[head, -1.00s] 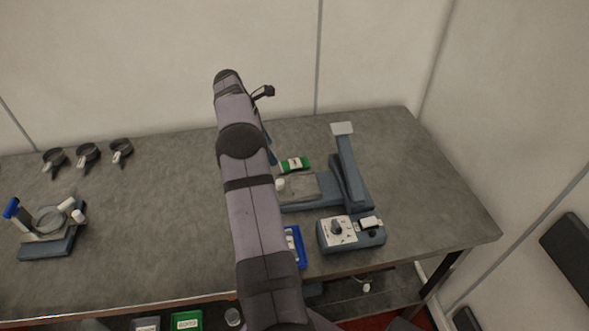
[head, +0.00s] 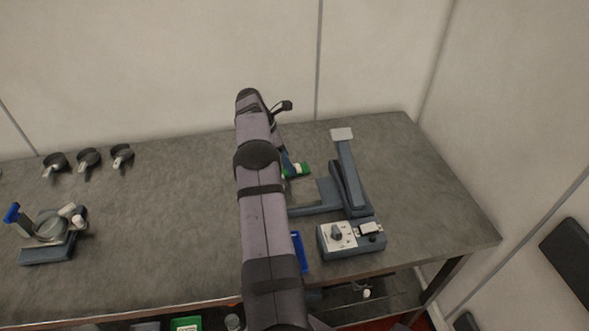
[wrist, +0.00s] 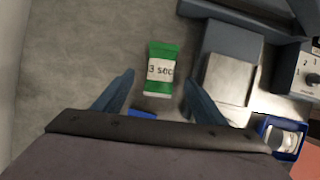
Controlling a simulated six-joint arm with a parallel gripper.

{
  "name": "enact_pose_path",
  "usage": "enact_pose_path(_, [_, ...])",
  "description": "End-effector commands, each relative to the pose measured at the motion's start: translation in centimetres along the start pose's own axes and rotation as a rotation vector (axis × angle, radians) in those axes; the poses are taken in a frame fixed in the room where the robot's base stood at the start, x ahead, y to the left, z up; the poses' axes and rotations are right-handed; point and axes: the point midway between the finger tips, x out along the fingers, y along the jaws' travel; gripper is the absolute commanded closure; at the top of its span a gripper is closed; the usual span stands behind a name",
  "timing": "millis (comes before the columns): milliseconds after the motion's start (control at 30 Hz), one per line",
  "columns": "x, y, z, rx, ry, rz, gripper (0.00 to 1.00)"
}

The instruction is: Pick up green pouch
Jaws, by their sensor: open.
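The green pouch (wrist: 161,69) has a white label reading "3 SEC" and lies flat on the grey table in the wrist view. It also shows in the head view (head: 303,169), partly hidden behind my arm. My gripper (wrist: 158,82) is open and empty, its two blue fingers on either side of the pouch's near end in the picture. I cannot tell how high the fingers are above the table. In the head view the fingertips (head: 291,168) show beside the pouch.
The blue-grey sealing machine (head: 352,195) with its dial box (head: 338,234) stands right of the pouch. A blue tray (wrist: 283,135) lies nearer. At left are another device (head: 50,232) and several dark clamps (head: 88,158). The table's middle left is clear.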

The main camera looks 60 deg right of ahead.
Motion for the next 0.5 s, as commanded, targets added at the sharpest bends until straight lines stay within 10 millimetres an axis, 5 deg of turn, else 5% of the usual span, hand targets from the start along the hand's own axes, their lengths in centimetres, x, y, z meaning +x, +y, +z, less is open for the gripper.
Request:
enact_pose_path(300, [3.6,-0.2,0.3,0.000,0.001,-0.002,0.35])
enact_pose_path(500, [4.1,-0.2,0.2,0.001,0.001,-0.001,0.35])
